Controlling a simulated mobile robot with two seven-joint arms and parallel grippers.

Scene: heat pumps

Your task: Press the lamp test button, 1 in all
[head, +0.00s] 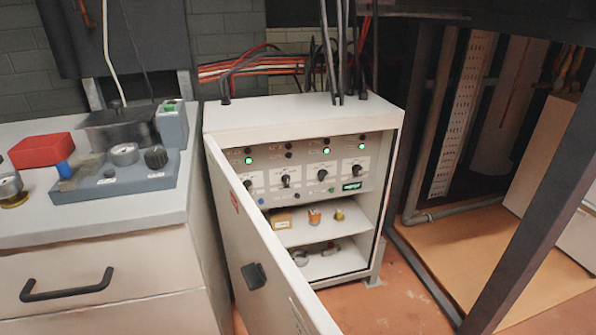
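A white control cabinet (300,112) stands in the middle of the head view. Its door (262,245) hangs open on the left side and swings toward me. The panel inside (305,172) has a row of black rotary knobs, with small lamps above them. Three lamps glow green, one of them at the middle right (326,151). Small buttons sit along the panel's lower edge, among them a blue one (261,201). Their labels are too small to read, so I cannot tell which is the lamp test button. Neither gripper is in view.
A workbench (100,240) on the left holds a red box (40,150) and a blue-grey device (115,180). Small parts lie on the cabinet's shelf (320,232). Dark posts (545,190) stand at the right. Cables rise from the cabinet top.

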